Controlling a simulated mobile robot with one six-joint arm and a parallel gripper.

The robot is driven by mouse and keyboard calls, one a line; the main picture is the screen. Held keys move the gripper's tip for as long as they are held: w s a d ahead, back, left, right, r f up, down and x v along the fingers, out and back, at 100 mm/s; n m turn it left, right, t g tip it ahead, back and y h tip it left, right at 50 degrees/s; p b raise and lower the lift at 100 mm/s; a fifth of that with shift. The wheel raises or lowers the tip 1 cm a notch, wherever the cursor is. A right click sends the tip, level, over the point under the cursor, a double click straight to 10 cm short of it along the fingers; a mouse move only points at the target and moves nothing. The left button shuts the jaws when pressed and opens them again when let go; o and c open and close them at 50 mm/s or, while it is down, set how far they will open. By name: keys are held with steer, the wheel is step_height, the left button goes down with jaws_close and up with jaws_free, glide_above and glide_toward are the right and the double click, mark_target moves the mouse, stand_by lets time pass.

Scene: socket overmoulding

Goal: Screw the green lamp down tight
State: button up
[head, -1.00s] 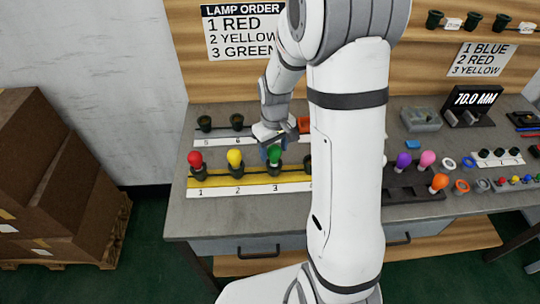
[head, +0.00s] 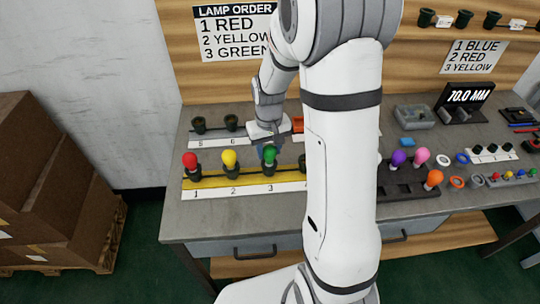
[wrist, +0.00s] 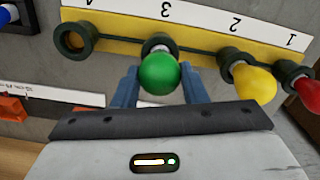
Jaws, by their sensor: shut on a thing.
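The green lamp (head: 269,154) stands upright in the socket at position 3 of the yellow front rail (head: 211,184). In the wrist view the green lamp (wrist: 160,74) sits between the two blue fingers of my gripper (wrist: 159,88), which is shut on it. The black socket (wrist: 158,44) shows behind the bulb; how deep the lamp's base sits in it is hidden. The red lamp (head: 190,160) is in socket 1 and the yellow lamp (head: 229,158) in socket 2.
Socket 4 (wrist: 75,40) is empty. A back rail holds empty sockets (head: 198,124). A dark tray (head: 408,190) with purple, pink and orange lamps stands right of my arm. A lamp order sign (head: 232,32) hangs on the wall. The bench front left is clear.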

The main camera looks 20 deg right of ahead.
steer(key=shift+m, duration=0.8)
steer(key=shift+s, duration=0.1)
steer(key=m, duration=0.3)
steer(key=shift+f, duration=0.1)
steer(key=shift+m, duration=0.8)
steer(key=m, duration=0.4)
steer(key=shift+b, duration=0.4)
steer(key=shift+m, duration=0.3)
